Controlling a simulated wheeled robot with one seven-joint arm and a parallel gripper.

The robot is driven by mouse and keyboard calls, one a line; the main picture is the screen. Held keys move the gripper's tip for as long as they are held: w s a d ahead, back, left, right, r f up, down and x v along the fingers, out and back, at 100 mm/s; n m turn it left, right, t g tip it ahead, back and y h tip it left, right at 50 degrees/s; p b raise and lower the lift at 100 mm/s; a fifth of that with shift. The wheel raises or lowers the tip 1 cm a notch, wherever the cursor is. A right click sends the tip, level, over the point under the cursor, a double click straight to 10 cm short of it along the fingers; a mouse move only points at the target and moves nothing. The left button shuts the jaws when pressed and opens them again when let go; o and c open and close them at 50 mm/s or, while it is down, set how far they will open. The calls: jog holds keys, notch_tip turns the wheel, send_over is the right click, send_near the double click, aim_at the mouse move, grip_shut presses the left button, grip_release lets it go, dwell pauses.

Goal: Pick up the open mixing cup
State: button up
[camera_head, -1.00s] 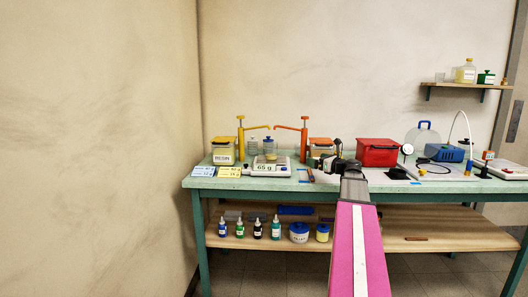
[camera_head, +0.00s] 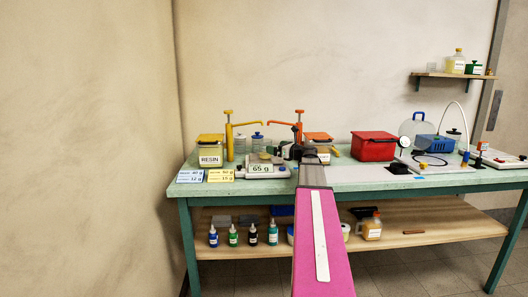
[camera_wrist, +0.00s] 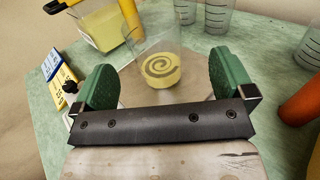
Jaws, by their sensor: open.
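The open mixing cup is clear, with a yellow swirled mix at its bottom; it shows in the wrist view (camera_wrist: 160,67), upright on the scale's plate. In the head view the cup is small and hard to make out above the scale (camera_head: 262,169), which reads 65 g. My gripper (camera_wrist: 163,80) is open, with one green finger pad to each side of the cup in the picture. The cup appears just ahead of the fingertips, and no contact shows. In the head view my gripper (camera_head: 287,152) is over the table, right beside the scale.
The resin container (camera_head: 210,152) with a yellow pump stands left of the scale. An orange pump (camera_head: 299,130) stands close behind my gripper. Clear graduated cups (camera_wrist: 218,14) stand behind the mixing cup. A red box (camera_head: 374,148) is at the right. Cards (camera_head: 190,176) lie at the left front.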

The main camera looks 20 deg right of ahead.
aim_at(265, 144)
jog(key=shift+a+x, duration=0.15)
jog(key=shift+x, duration=1.6)
jog(key=shift+a+x, duration=0.15)
jog(key=shift+x, duration=1.6)
jog(key=shift+s, duration=0.2)
jog(key=c, duration=1.1)
